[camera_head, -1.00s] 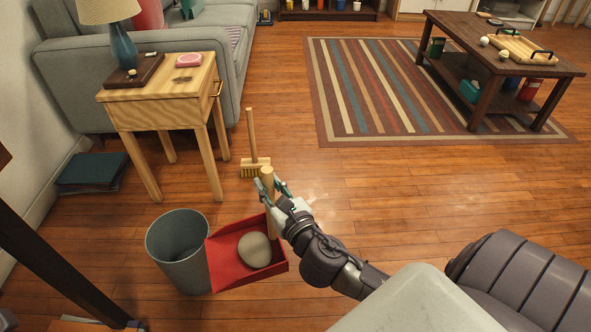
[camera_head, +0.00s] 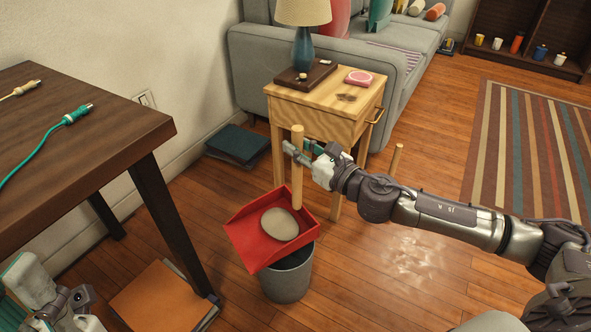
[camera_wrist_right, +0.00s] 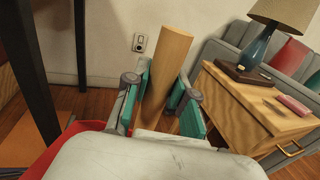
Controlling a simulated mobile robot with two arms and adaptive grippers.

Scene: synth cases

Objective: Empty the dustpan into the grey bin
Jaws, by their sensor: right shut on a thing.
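The red dustpan (camera_head: 247,238) has an upright wooden handle (camera_head: 298,196) and carries a smooth beige-grey lump (camera_head: 280,223). My right gripper (camera_head: 299,151) is shut on the handle near its top; the handle also shows between the fingers in the right wrist view (camera_wrist_right: 170,62). The pan is over the grey bin (camera_head: 286,280) and hides most of its mouth. I cannot tell whether pan and rim touch. My left gripper (camera_head: 22,280) is partly in view at the lower left edge; its opening is unclear.
A dark table (camera_head: 105,135) with cables stands at the left, an orange folder (camera_head: 150,298) on the floor beside it. The wooden side table (camera_head: 318,118) with a lamp is just behind the bin. A broom handle (camera_head: 396,160) stands to the right.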

